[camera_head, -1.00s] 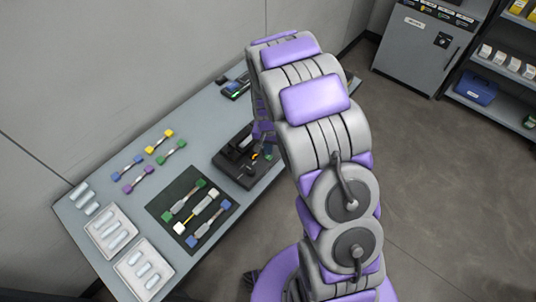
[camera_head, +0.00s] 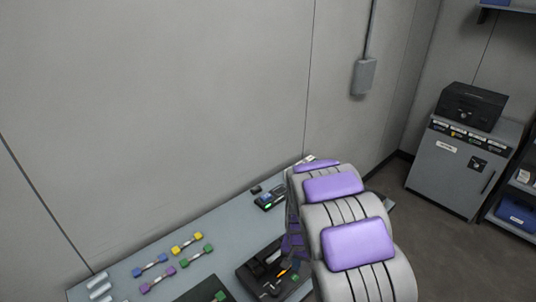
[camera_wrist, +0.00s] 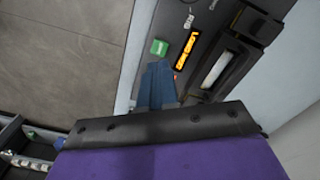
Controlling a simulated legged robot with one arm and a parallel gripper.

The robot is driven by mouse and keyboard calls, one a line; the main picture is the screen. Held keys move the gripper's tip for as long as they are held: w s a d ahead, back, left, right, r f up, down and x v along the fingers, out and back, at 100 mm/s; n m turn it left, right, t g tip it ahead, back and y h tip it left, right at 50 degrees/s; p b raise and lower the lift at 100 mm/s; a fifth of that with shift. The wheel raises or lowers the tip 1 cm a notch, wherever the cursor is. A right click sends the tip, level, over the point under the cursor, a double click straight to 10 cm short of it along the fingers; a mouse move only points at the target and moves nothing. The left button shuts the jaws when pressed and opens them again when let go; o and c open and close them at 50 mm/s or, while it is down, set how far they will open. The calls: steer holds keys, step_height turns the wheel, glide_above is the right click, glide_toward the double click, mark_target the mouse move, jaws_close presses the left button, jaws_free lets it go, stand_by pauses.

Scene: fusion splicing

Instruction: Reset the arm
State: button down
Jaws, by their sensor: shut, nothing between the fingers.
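In the wrist view, my gripper (camera_wrist: 158,82) has its blue-grey fingers together and empty. The fingertips lie just below a green button (camera_wrist: 158,47) on a dark device panel with a lit orange display (camera_wrist: 187,50). I cannot tell whether they touch the panel. In the head view, my purple and grey arm reaches over the table (camera_head: 200,235). The gripper is mostly hidden there behind the arm, beside the black device (camera_head: 256,272).
Several colored-ended pieces, such as one with yellow ends (camera_head: 187,243), lie left on the table. A small dark device (camera_head: 268,199) stands at the back. A grey cabinet (camera_head: 455,170) with a black box (camera_head: 470,105) stands right. A wall (camera_head: 160,100) rises behind the table.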

steer(key=s+r+n+g, duration=0.1)
steer(key=s+r+n, duration=0.2)
steer(key=s+r, duration=1.85)
steer(key=s+r+n, duration=0.1)
steer(key=s, duration=1.1)
steer(key=shift+s+r+n+g, duration=0.2)
steer(key=shift+s+n+g, duration=0.2)
stand_by(4.2)
